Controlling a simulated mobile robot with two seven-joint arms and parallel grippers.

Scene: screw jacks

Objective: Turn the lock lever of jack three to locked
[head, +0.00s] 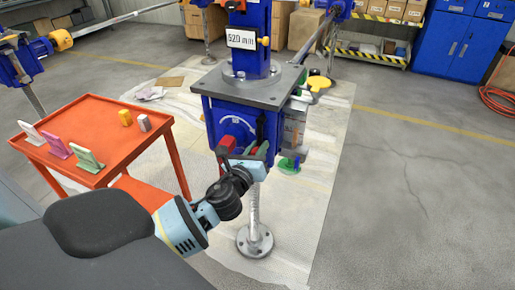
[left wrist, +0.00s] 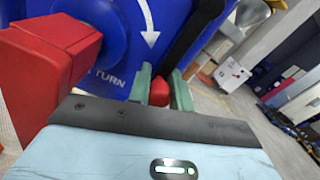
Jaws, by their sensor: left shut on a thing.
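A blue screw jack (head: 240,120) stands on a foot plate, with a grey top plate and a blue column above. No jack number is readable. My left gripper (head: 258,152) is at its front face. In the left wrist view its greenish fingers (left wrist: 168,92) are shut around the red tip (left wrist: 159,91) of a black lever (left wrist: 195,38). The lever slants up to the right across the blue face. A white curved arrow (left wrist: 149,20) and the word TURN are printed beside it. A red block (left wrist: 50,70) is left of the fingers. My right gripper is not in view.
An orange cart (head: 110,115) with several small coloured items stands to the left. Blue cabinets (head: 465,45) and shelves are at the back. The floor to the right is clear.

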